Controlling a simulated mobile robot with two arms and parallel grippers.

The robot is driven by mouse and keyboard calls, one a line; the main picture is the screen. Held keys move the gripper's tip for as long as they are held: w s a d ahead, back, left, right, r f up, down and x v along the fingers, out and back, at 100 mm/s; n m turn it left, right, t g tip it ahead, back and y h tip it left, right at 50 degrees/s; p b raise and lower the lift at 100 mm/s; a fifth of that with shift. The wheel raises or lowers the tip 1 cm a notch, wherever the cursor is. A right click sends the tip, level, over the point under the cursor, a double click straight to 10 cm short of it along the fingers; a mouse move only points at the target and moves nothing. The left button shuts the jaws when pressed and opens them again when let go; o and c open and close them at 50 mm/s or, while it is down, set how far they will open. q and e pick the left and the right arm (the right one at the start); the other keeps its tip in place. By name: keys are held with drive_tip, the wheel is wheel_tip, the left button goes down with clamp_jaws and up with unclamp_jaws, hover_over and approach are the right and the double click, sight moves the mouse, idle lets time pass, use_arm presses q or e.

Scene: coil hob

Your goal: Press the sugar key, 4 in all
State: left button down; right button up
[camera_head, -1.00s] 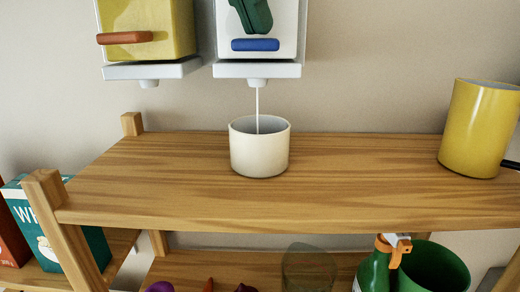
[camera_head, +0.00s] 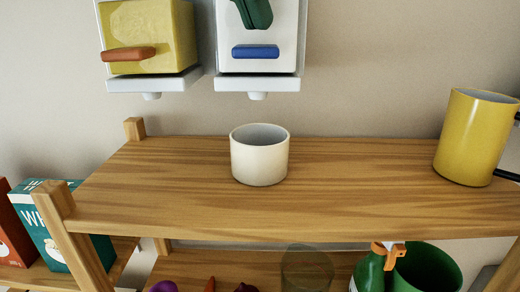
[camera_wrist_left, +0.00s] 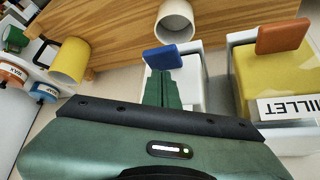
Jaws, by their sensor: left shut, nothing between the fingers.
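A white dispenser (camera_head: 288,77) with pale contents hangs on the wall. Its blue key (camera_head: 256,51) sticks out at the front, and it also shows in the wrist view (camera_wrist_left: 174,56). No sugar label is readable. My left gripper (camera_head: 257,24), green, is shut and empty just above the blue key, with a small gap between them. Its fingers also show in the wrist view (camera_wrist_left: 162,82). A cream cup (camera_head: 259,162) stands upright on the shelf below the spout (camera_head: 257,96). Its contents are hard to see. My right gripper is out of view.
A millet dispenser (camera_head: 163,40) with an orange key (camera_head: 128,53) hangs to the left. A yellow mug (camera_head: 473,140) stands at the right of the wooden shelf (camera_head: 360,190). Boxes (camera_head: 42,225), a green bottle (camera_head: 369,272) and a clear glass (camera_head: 306,270) are lower down.

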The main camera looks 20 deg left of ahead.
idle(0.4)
use_arm(q)
drive_tip(key=shift+f+b, duration=0.75)
drive_tip(key=shift+f, duration=0.5)
drive_tip(key=shift+r, duration=0.1)
drive_tip(key=shift+r+p, duration=0.95)
drive_tip(key=shift+r, duration=0.2)
drive_tip(key=shift+f, duration=0.1)
